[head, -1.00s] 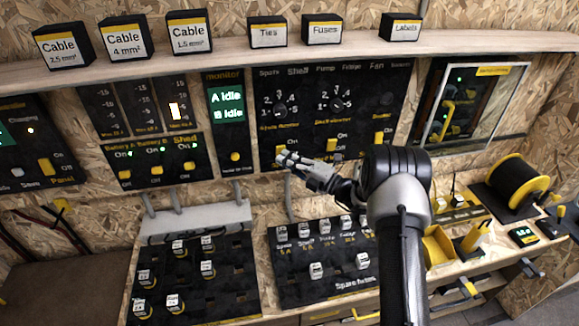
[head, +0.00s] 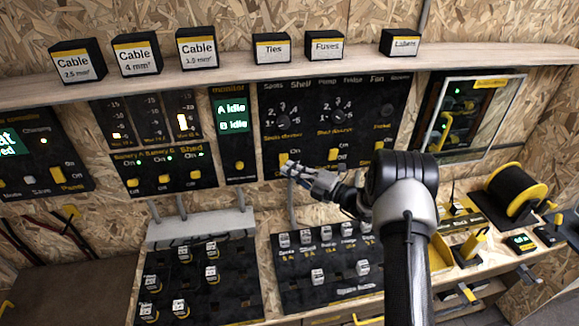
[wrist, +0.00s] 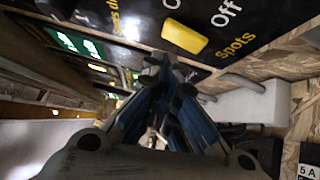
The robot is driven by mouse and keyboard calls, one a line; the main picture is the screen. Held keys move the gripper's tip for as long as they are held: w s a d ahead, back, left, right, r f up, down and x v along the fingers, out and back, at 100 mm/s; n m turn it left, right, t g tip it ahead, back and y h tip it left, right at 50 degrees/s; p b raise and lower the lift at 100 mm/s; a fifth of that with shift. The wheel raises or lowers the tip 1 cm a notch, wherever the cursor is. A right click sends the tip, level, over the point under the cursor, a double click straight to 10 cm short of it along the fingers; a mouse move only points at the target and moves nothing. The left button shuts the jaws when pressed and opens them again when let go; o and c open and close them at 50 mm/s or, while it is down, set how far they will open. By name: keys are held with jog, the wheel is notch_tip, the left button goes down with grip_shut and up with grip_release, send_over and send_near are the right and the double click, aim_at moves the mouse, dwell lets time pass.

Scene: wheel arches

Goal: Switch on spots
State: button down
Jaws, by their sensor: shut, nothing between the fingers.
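The Spots switch is a yellow rocker (wrist: 184,38) on the black panel, with "Off" and "Spots" lettered beside it in the wrist view. In the head view the Spots switch (head: 283,158) is partly visible just above my gripper's tip, at the panel's lower left. I cannot tell which way it is set. My gripper (head: 291,169) is shut and empty, its fingers pointing at the panel just below the switch. In the wrist view my fingertips (wrist: 168,66) are together, close below the rocker; contact cannot be told.
The Spots knob (head: 281,116) is above the switch. Other yellow switches (head: 334,155) lie to the right on the panel. A monitor (head: 233,115) reading "A Idle, B Idle" is to the left. A fuse board (head: 330,290) with several fuses juts out below my gripper.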

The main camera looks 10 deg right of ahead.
jog(key=r+p+v, duration=0.1)
jog(key=r+v, duration=0.1)
jog(key=v, duration=0.8)
jog(key=shift+s+r+p, duration=0.2)
jog(key=shift+s+p, duration=0.2)
jog(key=shift+s, duration=0.25)
jog(key=shift+a, duration=0.1)
